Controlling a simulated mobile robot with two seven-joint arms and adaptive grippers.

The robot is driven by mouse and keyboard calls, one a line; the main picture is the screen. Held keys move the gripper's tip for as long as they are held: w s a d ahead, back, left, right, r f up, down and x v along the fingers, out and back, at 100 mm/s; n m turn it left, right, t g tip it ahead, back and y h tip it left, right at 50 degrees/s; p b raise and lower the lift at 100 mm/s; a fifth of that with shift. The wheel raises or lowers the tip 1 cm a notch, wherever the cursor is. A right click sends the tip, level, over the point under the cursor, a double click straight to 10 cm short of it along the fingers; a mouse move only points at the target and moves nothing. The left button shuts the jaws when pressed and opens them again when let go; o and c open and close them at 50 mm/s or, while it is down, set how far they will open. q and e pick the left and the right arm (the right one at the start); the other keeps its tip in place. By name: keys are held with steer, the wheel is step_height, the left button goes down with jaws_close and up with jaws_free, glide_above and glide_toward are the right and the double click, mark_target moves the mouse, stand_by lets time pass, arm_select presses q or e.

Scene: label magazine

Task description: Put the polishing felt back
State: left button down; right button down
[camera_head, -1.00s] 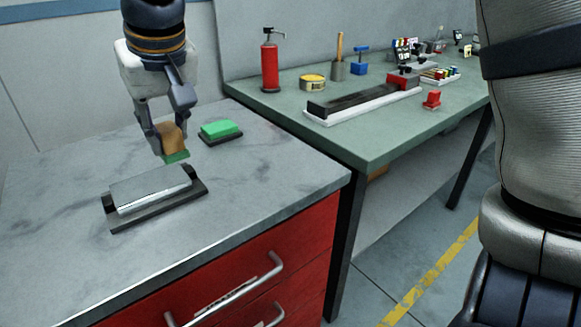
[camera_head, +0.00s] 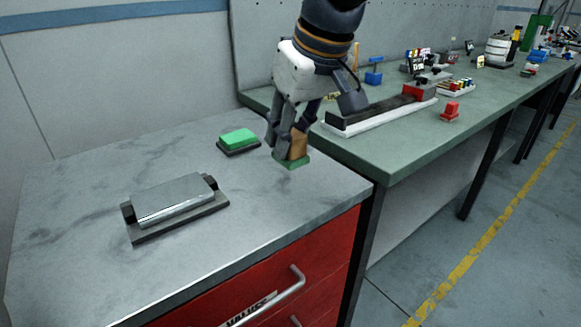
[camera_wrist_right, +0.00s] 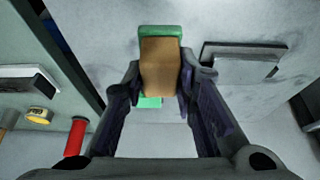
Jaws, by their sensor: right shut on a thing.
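The polishing felt appears to be the tan block with a green underside (camera_head: 297,147) in my right gripper (camera_head: 289,150). The wrist view shows the tan block (camera_wrist_right: 160,68) between both fingers. A bright green pad on a dark base (camera_head: 238,139) lies to the left of the gripper, apart from it. My left gripper is out of view.
A metal block on a dark stand (camera_head: 173,200) sits at the left of the marble top (camera_head: 90,170). The green bench (camera_head: 400,150) at the right bears a long dark bar on a white base (camera_head: 380,112) and a red block (camera_head: 450,111). The marble front is clear.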

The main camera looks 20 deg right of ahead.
steer(key=w+f, duration=0.3)
steer(key=w+d+f, duration=0.1)
steer(key=w+f, duration=0.2)
steer(key=shift+d+f, duration=0.1)
steer(key=shift+w+f, duration=0.15)
steer(key=shift+f, duration=0.15)
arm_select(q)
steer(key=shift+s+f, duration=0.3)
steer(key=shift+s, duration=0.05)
arm_select(e)
steer(key=shift+w+f, duration=0.1)
steer(key=shift+f, duration=1.45)
steer(key=shift+f, duration=0.1)
steer(key=c, duration=1.3)
jaws_free()
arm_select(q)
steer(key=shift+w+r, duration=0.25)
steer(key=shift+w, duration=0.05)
arm_select(e)
steer(key=v, duration=1.2)
steer(key=shift+w, duration=0.1)
